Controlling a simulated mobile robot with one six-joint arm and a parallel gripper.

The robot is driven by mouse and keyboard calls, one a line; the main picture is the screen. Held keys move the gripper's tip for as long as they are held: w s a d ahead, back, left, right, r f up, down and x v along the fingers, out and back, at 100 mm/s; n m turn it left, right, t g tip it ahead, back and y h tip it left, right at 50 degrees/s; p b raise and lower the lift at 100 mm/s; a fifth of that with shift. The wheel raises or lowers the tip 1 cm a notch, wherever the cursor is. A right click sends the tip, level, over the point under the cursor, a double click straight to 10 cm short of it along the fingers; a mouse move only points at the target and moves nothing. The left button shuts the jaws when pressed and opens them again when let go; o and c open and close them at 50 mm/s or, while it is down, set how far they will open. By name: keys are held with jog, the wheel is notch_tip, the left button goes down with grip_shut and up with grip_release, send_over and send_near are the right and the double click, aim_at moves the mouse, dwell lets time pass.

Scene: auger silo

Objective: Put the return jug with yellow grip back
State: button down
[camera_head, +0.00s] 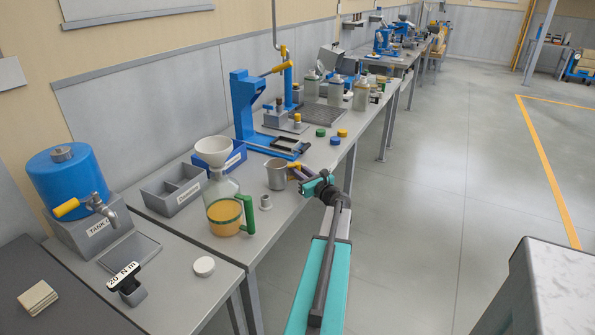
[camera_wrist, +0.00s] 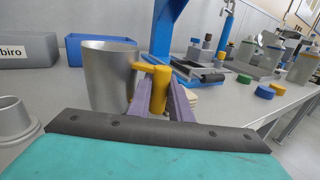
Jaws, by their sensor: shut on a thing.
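The return jug (camera_head: 276,176) is a grey metal cup with a yellow grip on its right side. In the wrist view the jug (camera_wrist: 108,72) stands upright left of centre, with its yellow grip (camera_wrist: 160,80) between the purple fingers. My gripper (camera_head: 298,170) reaches in from the right over the bench edge and is shut on the yellow grip; it also shows in the wrist view (camera_wrist: 158,92). Whether the jug touches the bench or hangs just above it, I cannot tell. Its inside is mostly hidden.
A glass jug with green handle and white funnel (camera_head: 224,210) stands left of the return jug. A small grey collar (camera_head: 265,202) is close by. A blue tank (camera_head: 68,178) is far left.

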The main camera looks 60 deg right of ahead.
jog(key=shift+f+b, duration=0.25)
jog(key=shift+b, duration=0.05)
jog(key=c, duration=1.5)
grip_release()
jog(key=shift+c, duration=0.2)
jog(key=shift+s+a, duration=0.1)
jog(key=shift+s, duration=0.05)
jog(key=b+v, duration=0.2)
jog(key=v, duration=1.1)
jog(key=shift+s+b, duration=0.2)
jog(key=shift+b, duration=0.1)
jog(key=shift+a, duration=0.15)
